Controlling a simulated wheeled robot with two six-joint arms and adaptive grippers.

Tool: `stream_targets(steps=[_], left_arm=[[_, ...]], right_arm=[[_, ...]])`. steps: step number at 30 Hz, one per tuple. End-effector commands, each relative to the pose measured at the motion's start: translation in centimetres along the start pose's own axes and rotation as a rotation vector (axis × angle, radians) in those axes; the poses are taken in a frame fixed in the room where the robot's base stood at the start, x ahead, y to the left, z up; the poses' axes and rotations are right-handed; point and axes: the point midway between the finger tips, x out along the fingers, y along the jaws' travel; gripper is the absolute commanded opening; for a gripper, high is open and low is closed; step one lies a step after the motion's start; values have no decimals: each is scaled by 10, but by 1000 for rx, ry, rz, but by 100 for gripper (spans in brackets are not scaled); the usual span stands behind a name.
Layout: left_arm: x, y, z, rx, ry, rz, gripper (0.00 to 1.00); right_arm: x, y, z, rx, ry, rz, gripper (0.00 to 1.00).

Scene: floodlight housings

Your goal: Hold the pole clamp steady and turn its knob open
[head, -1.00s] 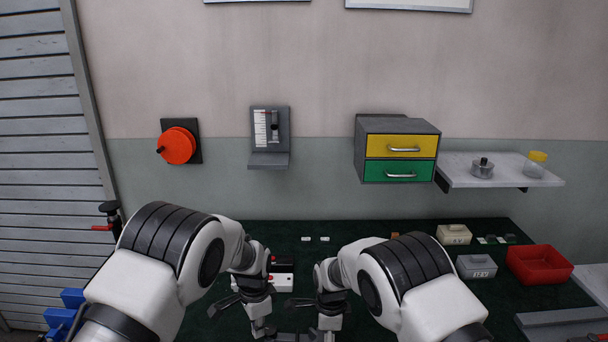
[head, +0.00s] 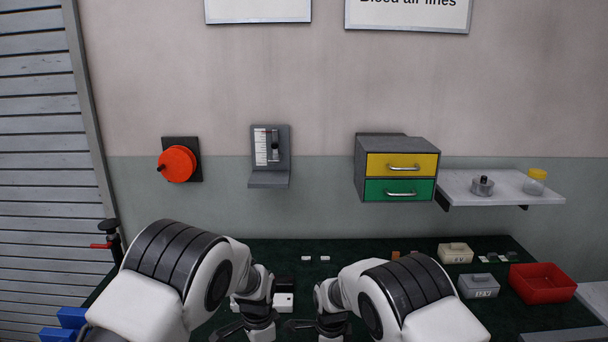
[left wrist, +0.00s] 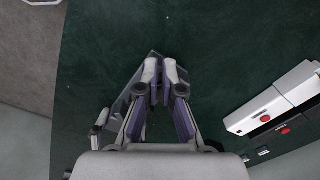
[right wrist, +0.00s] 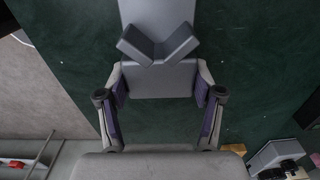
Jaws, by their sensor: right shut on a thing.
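The pole clamp (right wrist: 160,82) shows in the right wrist view as a grey block with a V-shaped jaw at its upper part. My right gripper (right wrist: 160,95) is shut on it, a finger on each side of the block. In the left wrist view my left gripper (left wrist: 158,75) has its fingertips together above the green mat, with no knob visible between them. A grey part lies partly hidden behind its left finger; I cannot tell what it is. The clamp's knob is not clearly visible.
A white and black box with red buttons (left wrist: 272,110) lies close to my left gripper. A red bin (head: 542,284) and small labelled boxes stand at the right. An orange wheel (head: 178,164), drawers (head: 402,166) and a shelf (head: 505,188) are on the wall.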

Motion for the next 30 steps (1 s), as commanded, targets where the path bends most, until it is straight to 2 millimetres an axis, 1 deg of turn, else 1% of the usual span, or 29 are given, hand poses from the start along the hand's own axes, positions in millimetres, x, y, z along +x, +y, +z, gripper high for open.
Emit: stream_targets(steps=[8,11,18,21,24,30], left_arm=[[-1,4,6,0,2,-1,0],[-10,3,6,0,2,-3,0],[-44,3,7,0,2,-3,0],[-56,3,7,0,1,-2,0],[-60,4,7,0,1,0,0],[-60,3,7,0,0,0,0]], right_arm=[[0,0,1,-1,-1,-1,27],[0,0,1,-1,-1,-1,27],[0,0,0,0,0,-1,27],[0,0,0,0,0,-1,27],[0,0,0,0,0,-1,27],[0,0,0,0,0,-1,27]])
